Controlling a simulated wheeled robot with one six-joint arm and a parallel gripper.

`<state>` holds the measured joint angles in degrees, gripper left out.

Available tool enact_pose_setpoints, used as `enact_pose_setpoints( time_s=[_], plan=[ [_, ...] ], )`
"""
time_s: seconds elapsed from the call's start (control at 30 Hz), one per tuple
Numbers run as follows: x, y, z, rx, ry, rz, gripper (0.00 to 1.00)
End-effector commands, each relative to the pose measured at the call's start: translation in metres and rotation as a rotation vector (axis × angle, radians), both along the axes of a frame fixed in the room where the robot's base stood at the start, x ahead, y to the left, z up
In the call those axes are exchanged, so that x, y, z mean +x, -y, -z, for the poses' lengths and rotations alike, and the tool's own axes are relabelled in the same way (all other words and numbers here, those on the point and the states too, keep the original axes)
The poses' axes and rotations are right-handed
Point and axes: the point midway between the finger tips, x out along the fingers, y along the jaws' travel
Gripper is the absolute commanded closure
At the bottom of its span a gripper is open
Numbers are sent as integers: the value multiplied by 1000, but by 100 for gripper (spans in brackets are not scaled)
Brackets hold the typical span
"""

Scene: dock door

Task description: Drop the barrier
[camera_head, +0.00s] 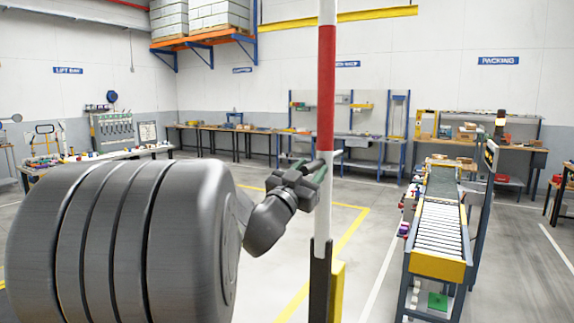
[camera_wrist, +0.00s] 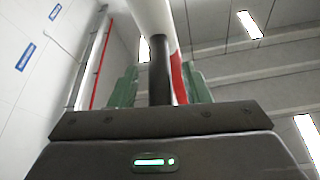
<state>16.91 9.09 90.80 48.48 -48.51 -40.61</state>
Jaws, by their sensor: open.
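The barrier (camera_head: 326,90) is a red and white striped pole standing upright in the middle of the head view. Its lower end sits in a dark holder beside a yellow post (camera_head: 337,290). My gripper (camera_head: 322,170) is at the white part of the pole, below the red band. In the wrist view the pole (camera_wrist: 178,75), white with a red band, rises beyond the jaws, with a dark upright part (camera_wrist: 160,70) between the green fingers of my gripper (camera_wrist: 158,88). The fingers stand apart, one on each side. I cannot tell whether they touch the pole.
A roller conveyor (camera_head: 440,230) with a yellow end stands to the right. Workbenches (camera_head: 230,127) line the back wall, and a table with tools (camera_head: 95,157) is at the left. Yellow lines (camera_head: 350,232) mark the floor, which is clear between the pole and the benches.

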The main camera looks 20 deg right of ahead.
Motion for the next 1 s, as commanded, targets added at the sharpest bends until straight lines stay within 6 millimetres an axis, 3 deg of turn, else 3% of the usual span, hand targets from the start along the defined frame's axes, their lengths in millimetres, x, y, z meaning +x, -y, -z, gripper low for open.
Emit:
enact_pose_setpoints(
  time_s=[0.4, 0.63, 1.0],
  plan=[
    [5, 7, -3, 1, 1, 0, 57],
    [5, 7, -3, 1, 1, 0, 100],
    [13, 1, -3, -18, -22, -3, 100]
  ],
)
